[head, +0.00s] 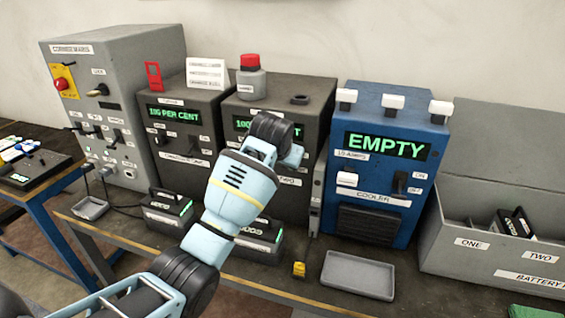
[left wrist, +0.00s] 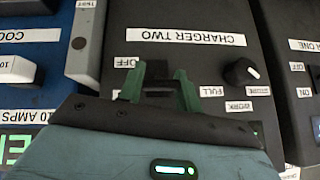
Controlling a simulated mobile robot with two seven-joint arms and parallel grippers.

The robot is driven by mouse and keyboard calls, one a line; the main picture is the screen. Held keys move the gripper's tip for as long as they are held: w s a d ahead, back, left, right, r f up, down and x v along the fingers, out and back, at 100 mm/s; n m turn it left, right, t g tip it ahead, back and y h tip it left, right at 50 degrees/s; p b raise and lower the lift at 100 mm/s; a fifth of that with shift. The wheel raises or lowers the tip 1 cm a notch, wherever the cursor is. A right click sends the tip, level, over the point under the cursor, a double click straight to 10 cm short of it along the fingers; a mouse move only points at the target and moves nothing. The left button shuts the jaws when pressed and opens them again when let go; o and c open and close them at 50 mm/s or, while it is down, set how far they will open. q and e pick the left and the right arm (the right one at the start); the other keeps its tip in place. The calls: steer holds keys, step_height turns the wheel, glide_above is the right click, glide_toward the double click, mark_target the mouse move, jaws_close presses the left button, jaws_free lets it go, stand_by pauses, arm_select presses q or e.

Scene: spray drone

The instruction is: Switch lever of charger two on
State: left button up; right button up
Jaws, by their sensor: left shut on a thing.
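Charger two (head: 318,100) is a dark grey box in the middle of the bench in the head view, with a partly hidden green display. Its label (left wrist: 188,37) reads upside down in the left wrist view. My left gripper (left wrist: 158,85) has green fingertips and is shut on the black lever (left wrist: 158,92) of charger two. An OFF label (left wrist: 125,62) shows beside the lever. An ON label is not visible there, and I cannot tell the lever's position. In the head view my left arm hides the lever and the fingertips. My right gripper is not in view.
The blue cooler (head: 385,150), showing EMPTY, stands close to the right of charger two. Another charger (head: 180,125) stands to the left. A black knob (left wrist: 240,72) is beside the lever. A grey tray (head: 358,275) and a yellow item (head: 299,269) lie in front.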

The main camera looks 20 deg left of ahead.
arm_select(q)
steer(key=o, duration=0.9)
steer(key=shift+w, duration=0.1)
steer(key=shift+o, duration=0.2)
steer(key=v, duration=0.8)
